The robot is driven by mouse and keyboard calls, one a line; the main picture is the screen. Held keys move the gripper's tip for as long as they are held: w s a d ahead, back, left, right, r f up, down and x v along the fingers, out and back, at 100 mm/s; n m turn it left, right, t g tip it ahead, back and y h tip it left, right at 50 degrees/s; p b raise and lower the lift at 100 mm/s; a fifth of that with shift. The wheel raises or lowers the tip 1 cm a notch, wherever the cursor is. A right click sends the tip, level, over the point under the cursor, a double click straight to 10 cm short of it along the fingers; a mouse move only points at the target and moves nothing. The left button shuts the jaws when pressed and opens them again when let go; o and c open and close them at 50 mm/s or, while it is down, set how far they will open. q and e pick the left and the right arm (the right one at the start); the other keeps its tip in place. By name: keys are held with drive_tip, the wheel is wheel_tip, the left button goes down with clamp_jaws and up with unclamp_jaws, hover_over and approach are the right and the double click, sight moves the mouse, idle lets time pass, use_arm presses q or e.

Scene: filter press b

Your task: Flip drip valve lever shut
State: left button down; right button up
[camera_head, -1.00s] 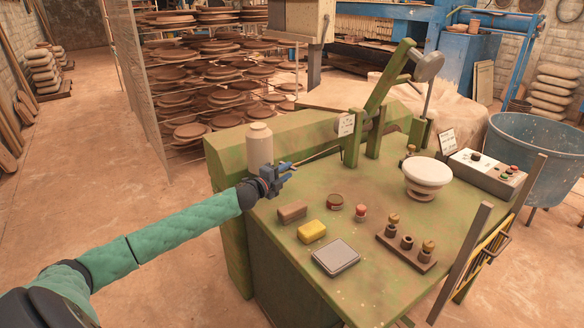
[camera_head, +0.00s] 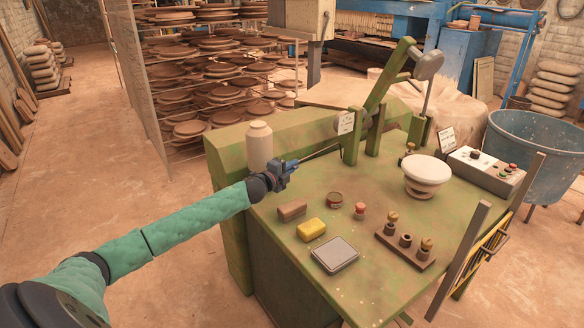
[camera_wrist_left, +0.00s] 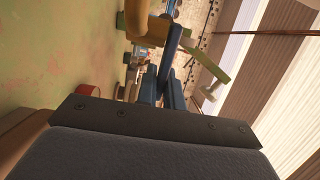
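My left gripper (camera_head: 288,167) is at the left end of the green press table, just right of the pale bottle. Its blue fingers show close together in the left wrist view (camera_wrist_left: 165,88). A blue bar (camera_wrist_left: 172,45), which looks like a lever, runs from between or just beyond the fingertips toward a brass-coloured body (camera_wrist_left: 146,22). I cannot tell whether the fingers grip the bar or only touch it. In the head view the gripper hides the valve. A thin rod (camera_head: 322,153) runs from near the gripper toward the press frame. My right gripper is not in view.
The pale bottle (camera_head: 259,146) stands close beside my gripper. A brown block (camera_head: 292,210), yellow sponge (camera_head: 311,230), grey tray (camera_head: 335,254) and small round tins lie in front on the green table (camera_head: 365,285). A white bowl (camera_head: 427,170) stands farther right.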

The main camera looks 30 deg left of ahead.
use_arm(q)
drive_tip(key=shift+s+a+m+h, duration=0.15)
drive_tip(key=shift+s+m+h, duration=0.1)
drive_tip(key=shift+m+h, duration=0.4)
drive_tip(key=h, duration=0.1)
drive_tip(key=m+g+h+b, duration=0.1)
drive_tip(key=h, duration=0.1)
drive_tip(key=shift+s+m, duration=0.25)
drive_tip(key=shift+s, duration=0.15)
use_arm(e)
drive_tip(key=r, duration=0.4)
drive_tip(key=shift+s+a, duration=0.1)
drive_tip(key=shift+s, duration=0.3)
use_arm(q)
drive_tip(key=c, duration=1.5)
unclamp_jaws()
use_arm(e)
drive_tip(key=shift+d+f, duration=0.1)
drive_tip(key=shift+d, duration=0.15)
use_arm(q)
drive_tip(key=shift+s+a+f, duration=0.1)
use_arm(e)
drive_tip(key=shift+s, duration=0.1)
